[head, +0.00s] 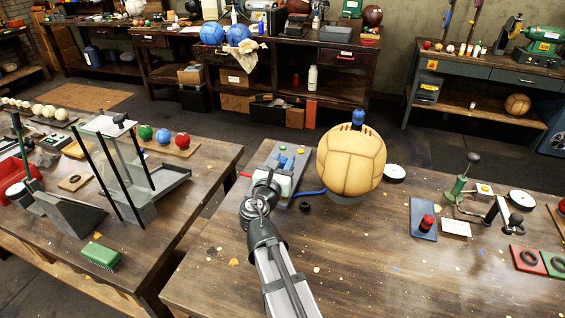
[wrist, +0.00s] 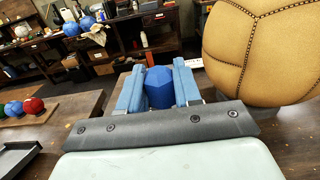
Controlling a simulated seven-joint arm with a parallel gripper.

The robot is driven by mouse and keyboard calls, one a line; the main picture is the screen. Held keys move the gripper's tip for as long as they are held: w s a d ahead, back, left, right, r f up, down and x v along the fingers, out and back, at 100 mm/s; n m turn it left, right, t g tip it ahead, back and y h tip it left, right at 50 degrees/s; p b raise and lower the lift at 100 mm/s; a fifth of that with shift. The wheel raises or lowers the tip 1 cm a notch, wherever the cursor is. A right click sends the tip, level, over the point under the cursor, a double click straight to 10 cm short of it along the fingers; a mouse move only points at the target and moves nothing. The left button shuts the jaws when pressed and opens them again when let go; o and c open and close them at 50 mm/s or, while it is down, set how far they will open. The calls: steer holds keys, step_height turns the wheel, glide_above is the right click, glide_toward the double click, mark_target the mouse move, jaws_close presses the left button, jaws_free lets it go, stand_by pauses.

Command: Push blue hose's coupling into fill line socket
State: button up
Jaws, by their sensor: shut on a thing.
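My gripper (head: 287,163) is over the grey board left of the tan ball in the head view. In the wrist view its two blue fingers (wrist: 158,72) are shut on a blue faceted coupling (wrist: 159,90). A blue hose (head: 313,192) runs along the table from beside the gripper toward the ball's base. I cannot make out the fill line socket for certain; the gripper covers much of the board, and whether the coupling touches anything is hidden.
The large tan leather ball (head: 351,160) stands close right of the gripper, with a blue-topped fitting (head: 358,117) at its top. A small black ring (head: 304,207) lies in front. The table (head: 350,260) is clear in front. A second table with colored balls stands left.

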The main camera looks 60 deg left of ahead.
steer(key=shift+f, duration=2.65)
steer(key=shift+f, duration=1.55)
steer(key=o, duration=1.1)
steer(key=shift+c, duration=0.2)
steer(key=v, duration=1.3)
steer(key=shift+s+d, duration=0.25)
steer(key=shift+d, duration=0.05)
steer(key=shift+r, duration=0.1)
